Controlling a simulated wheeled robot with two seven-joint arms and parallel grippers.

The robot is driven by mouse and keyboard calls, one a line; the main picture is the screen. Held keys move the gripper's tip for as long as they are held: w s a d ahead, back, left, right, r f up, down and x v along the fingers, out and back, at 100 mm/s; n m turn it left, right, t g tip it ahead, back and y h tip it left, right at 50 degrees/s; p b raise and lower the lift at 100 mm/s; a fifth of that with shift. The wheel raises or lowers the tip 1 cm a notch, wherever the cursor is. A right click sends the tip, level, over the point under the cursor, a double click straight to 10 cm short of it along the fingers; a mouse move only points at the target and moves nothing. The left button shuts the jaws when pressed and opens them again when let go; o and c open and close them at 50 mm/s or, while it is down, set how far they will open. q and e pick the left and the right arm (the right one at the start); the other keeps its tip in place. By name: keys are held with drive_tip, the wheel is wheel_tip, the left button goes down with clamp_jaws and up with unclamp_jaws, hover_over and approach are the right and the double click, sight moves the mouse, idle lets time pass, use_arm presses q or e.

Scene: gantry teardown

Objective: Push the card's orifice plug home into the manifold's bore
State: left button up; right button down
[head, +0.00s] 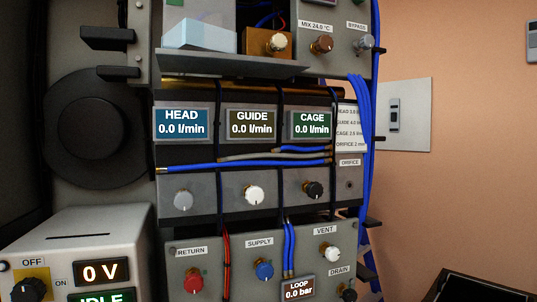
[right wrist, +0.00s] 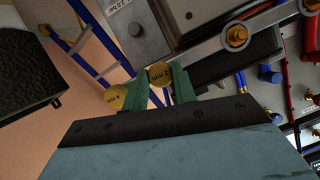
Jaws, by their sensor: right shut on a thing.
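The manifold (head: 265,181) shows in the head view as a grey block with several knobs. Its small dark bore (head: 349,184) is at the right end, under the ORIFICE label (head: 349,162). The white card (head: 350,125) above lists HEAD, GUIDE, CAGE and an orifice that seems to read 2 mm. In the right wrist view my right gripper (right wrist: 159,88) has its green fingers shut on a brass plug (right wrist: 160,74) whose face seems to read 2 mm. A second brass plug (right wrist: 116,97), seemingly marked 4 mm, is just outside the left finger. My left gripper is not seen.
Blue hoses (head: 362,130) run down the rack's right side. Blue and grey hoses (head: 245,161) cross above the knobs. A black box (head: 480,290) is at the lower right. A power unit (head: 80,255) stands at the lower left. The wall to the right is mostly clear.

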drive_tip(key=s+d, duration=0.2)
drive_tip(key=s, duration=0.5)
idle(0.6)
drive_tip(key=shift+d, duration=0.1)
